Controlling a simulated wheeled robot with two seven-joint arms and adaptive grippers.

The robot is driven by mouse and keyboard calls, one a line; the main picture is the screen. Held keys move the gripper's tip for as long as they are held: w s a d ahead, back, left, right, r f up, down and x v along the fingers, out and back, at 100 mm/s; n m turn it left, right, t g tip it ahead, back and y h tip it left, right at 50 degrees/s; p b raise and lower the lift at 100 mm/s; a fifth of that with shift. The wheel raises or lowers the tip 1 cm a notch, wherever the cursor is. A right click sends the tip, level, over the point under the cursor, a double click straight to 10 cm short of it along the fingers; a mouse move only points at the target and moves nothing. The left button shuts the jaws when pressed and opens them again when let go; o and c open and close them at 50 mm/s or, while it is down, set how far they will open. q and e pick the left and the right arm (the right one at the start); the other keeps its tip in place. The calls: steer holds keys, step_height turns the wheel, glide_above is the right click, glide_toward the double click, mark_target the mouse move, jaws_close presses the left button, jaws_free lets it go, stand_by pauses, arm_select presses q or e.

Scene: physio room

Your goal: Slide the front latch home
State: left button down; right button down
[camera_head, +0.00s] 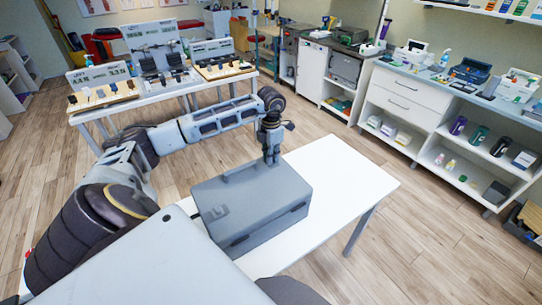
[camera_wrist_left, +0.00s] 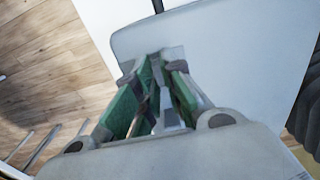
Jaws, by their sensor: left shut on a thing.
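A grey hard case (camera_head: 240,200) lies closed on a white table (camera_head: 340,165). Its lid also shows in the left wrist view (camera_wrist_left: 235,50). My left gripper (camera_head: 272,160) points down at the far right edge of the case. In the left wrist view its green-padded fingers (camera_wrist_left: 160,95) are close together on a small grey part at the case's edge, which looks like the latch. The fingers largely hide this part, and I cannot tell how far it has slid. Small dark fittings show on the case's near side. My right gripper is not in view.
The white table is clear to the right of the case. Behind stands a display table (camera_head: 165,90) with boards and small devices. A counter with shelves (camera_head: 440,110) runs along the right. Wooden floor lies open between them.

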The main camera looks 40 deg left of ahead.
arm_select(q)
steer(key=shift+w+a+b, duration=0.2)
steer(key=shift+a+b, duration=0.05)
steer(key=shift+a, duration=0.35)
steer(key=shift+w+a+b, duration=0.15)
steer(key=shift+a+b, duration=0.05)
steer(key=shift+a, duration=0.55)
steer(key=c, duration=1.5)
jaws_free()
steer(key=shift+c, duration=0.2)
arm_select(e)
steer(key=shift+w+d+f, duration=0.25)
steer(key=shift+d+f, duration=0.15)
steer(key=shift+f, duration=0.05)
arm_select(q)
steer(key=shift+r, duration=0.1)
